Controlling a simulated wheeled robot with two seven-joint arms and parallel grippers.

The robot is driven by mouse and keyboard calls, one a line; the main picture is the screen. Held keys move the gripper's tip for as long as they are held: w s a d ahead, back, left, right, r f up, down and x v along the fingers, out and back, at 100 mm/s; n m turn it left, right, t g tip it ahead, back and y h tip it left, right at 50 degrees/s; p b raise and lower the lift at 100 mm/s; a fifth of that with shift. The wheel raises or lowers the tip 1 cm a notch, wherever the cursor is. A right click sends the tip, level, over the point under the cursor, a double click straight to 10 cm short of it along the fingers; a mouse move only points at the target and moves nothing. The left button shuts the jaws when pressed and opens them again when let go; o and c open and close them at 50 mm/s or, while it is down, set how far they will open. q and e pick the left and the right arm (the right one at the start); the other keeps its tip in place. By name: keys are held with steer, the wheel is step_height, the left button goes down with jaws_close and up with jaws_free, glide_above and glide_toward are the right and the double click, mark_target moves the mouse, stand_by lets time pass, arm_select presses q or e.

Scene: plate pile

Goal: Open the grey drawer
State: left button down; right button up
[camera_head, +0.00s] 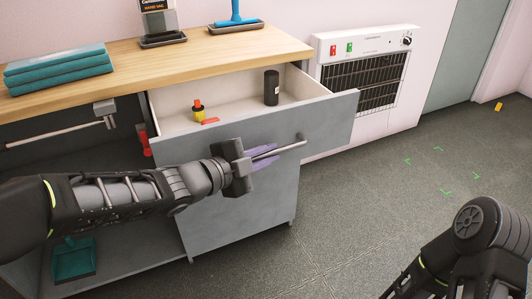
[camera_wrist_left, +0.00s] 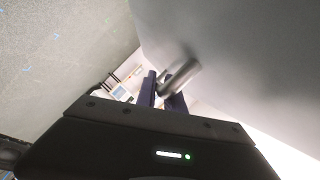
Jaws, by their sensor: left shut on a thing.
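The grey drawer (camera_head: 330,120) is pulled out of the cabinet, and its inside shows. Its front carries a horizontal metal bar handle (camera_head: 291,146). My left gripper (camera_head: 264,154) is at the left part of the handle, its purple fingers shut on the bar. In the left wrist view the fingers (camera_wrist_left: 160,92) close around the handle (camera_wrist_left: 181,76) beside the grey drawer front (camera_wrist_left: 245,60). My right gripper is out of view.
The wooden countertop (camera_head: 190,60) holds folded teal towels (camera_head: 60,68) and two dark trays. A white wall heater (camera_head: 365,65) stands right of the cabinet. A teal dustpan (camera_head: 74,259) is on the lower shelf at left. The floor (camera_head: 400,180) in front is mostly clear.

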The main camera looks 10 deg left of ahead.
arm_select(q)
steer(key=c, duration=1.7)
jaws_free()
steer(key=shift+a, duration=0.1)
steer(key=p+v, duration=0.3)
steer(key=v, duration=0.4)
steer(key=shift+s+a+r, duration=0.1)
steer(key=shift+s+a, duration=0.1)
steer(key=shift+s, duration=0.15)
